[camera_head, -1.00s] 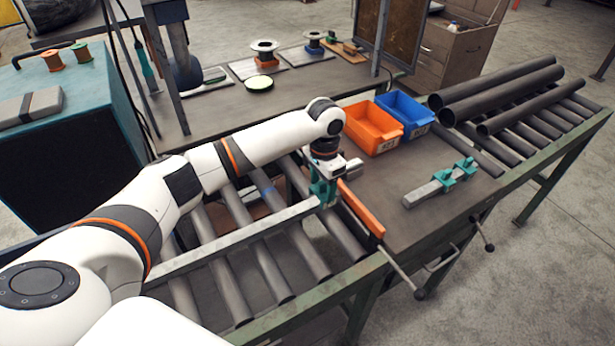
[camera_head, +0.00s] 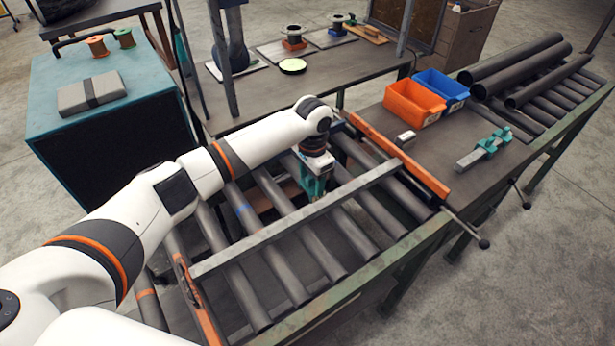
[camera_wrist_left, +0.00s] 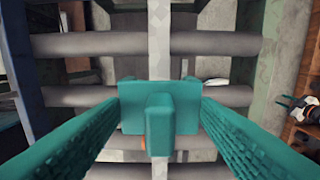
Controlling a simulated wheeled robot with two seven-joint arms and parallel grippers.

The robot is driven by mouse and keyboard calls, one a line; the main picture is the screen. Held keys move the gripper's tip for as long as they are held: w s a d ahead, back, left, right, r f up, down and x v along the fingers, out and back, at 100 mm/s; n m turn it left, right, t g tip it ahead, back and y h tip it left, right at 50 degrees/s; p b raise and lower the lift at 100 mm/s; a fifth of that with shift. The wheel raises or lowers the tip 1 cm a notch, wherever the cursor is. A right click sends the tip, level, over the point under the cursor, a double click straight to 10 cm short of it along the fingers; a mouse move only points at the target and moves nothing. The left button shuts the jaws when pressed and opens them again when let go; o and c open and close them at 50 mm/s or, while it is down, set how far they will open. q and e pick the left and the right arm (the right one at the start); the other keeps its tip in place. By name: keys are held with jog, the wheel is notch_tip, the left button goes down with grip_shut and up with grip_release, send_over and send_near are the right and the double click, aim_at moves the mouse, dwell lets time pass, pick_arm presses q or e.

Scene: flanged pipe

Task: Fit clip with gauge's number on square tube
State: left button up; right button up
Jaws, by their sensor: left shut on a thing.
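The long grey square tube (camera_head: 290,223) lies across the rollers in the head view. It runs up the middle of the left wrist view (camera_wrist_left: 159,50). My left gripper (camera_head: 314,190) is over the tube, between its middle and its right end. Its teal fingers are shut on a teal clip (camera_wrist_left: 160,115), seen in the left wrist view directly over the tube. Whether the clip is seated on the tube cannot be told. More teal clips (camera_head: 492,143) sit on a short grey bar (camera_head: 470,160) on the table at right. No gauge number is readable. My right gripper is out of view.
An orange bar (camera_head: 420,172) stands at the tube's right end, and another (camera_head: 197,305) near its left end. Orange (camera_head: 410,103) and blue (camera_head: 440,88) bins stand behind. A small light block (camera_head: 405,137) lies beside the right bar. Dark pipes (camera_head: 515,65) lie at far right.

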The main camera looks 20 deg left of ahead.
pick_arm(q)
jog(key=shift+f+b, duration=0.35)
jog(key=shift+f, duration=0.25)
jog(key=shift+a+f+b, duration=0.1)
jog(key=shift+f+b, duration=0.25)
jog(key=shift+b, duration=0.05)
notch_tip(320, 180, down, 3)
jog(key=b, duration=0.3)
jog(key=shift+s+a+f, duration=0.15)
jog(key=shift+f+b, duration=0.25)
jog(key=shift+b, duration=0.15)
jog(key=shift+f, duration=1.6)
